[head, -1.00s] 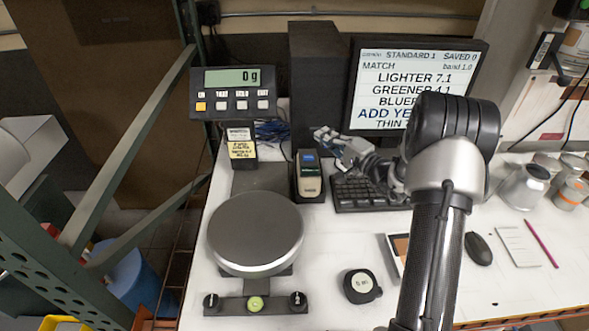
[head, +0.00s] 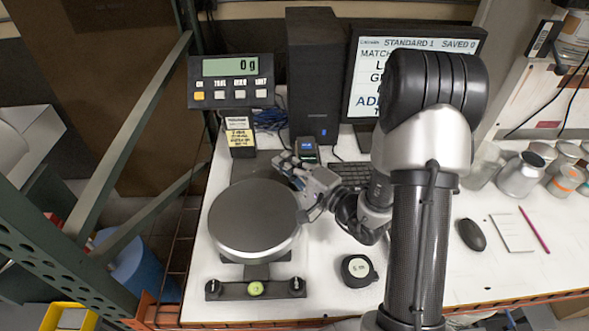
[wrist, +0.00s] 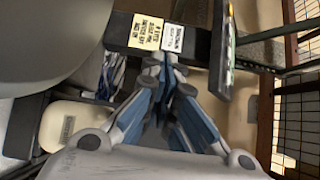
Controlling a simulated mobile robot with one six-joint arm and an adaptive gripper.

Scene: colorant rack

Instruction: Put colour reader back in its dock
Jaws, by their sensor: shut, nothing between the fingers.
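The colour reader (head: 306,149) stands in front of the computer tower, its small blue screen showing at the top. In the earlier head frame it sits upright in a black holder that looks like its dock. In the head view now, my gripper hides its lower body and the dock. A cream body with a grey window, apparently the reader (wrist: 76,124), shows at the left of the wrist view. In the wrist view my gripper's fingertips (wrist: 161,66) are together, apart from the reader.
The scale pan (head: 253,222) and scale display (head: 231,81) are left of my gripper. A labelled box (head: 240,137) is behind the pan.

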